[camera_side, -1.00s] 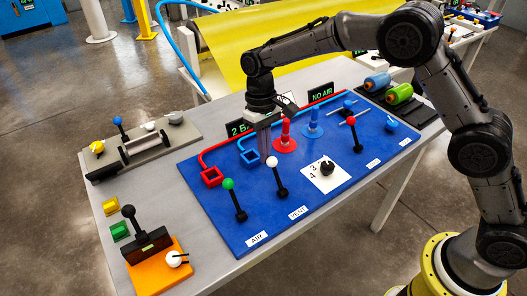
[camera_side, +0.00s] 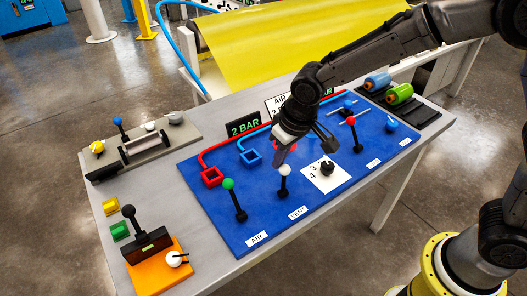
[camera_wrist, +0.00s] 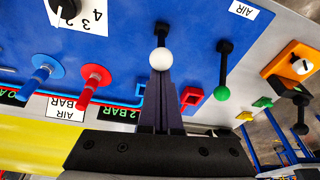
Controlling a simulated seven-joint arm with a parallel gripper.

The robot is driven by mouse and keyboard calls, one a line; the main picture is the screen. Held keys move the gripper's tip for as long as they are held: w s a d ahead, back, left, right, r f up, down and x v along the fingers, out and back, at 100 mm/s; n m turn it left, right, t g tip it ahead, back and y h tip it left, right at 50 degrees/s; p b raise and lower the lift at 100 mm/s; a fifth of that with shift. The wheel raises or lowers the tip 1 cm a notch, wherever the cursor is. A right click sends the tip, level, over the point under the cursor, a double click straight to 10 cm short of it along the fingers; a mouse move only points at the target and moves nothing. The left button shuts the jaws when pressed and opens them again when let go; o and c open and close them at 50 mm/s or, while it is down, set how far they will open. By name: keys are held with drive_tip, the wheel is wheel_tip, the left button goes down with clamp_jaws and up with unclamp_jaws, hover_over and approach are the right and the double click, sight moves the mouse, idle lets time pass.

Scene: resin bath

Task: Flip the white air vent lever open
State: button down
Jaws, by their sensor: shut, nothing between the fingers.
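The vent lever has a black stem and a white ball knob (camera_side: 285,170) and stands behind the VENT label (camera_side: 298,212) on the blue panel. Its stem looks close to upright in the side view. My gripper (camera_side: 281,157) is shut and empty, with its fingertips at the knob on the side away from the label. In the wrist view the white knob (camera_wrist: 161,59) overlaps the tips of the shut fingers (camera_wrist: 160,82). Whether they touch I cannot tell for certain.
The green-knobbed AIR lever (camera_side: 228,184) stands to the left. A black dial on a white plate (camera_side: 313,186) is to the right. Red (camera_side: 211,175) and blue (camera_side: 251,158) square frames lie behind.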

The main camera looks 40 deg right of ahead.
drive_tip(key=s, duration=0.3)
drive_tip(key=shift+s+f, duration=0.3)
drive_tip(key=shift+s, duration=0.4)
drive_tip(key=shift+s+f, duration=0.25)
drive_tip(key=shift+s, duration=0.45)
drive_tip(key=shift+s+f, duration=0.3)
drive_tip(key=shift+s, duration=0.4)
drive_tip(key=w+a+r, duration=0.1)
drive_tip(key=w+r, duration=0.2)
drive_tip(key=w, duration=0.1)
drive_tip(key=s+r, duration=0.6)
drive_tip(key=s, duration=0.1)
drive_tip(key=shift+s+d+r, duration=0.15)
drive_tip(key=shift+s+d, duration=0.05)
drive_tip(key=shift+s, duration=0.15)
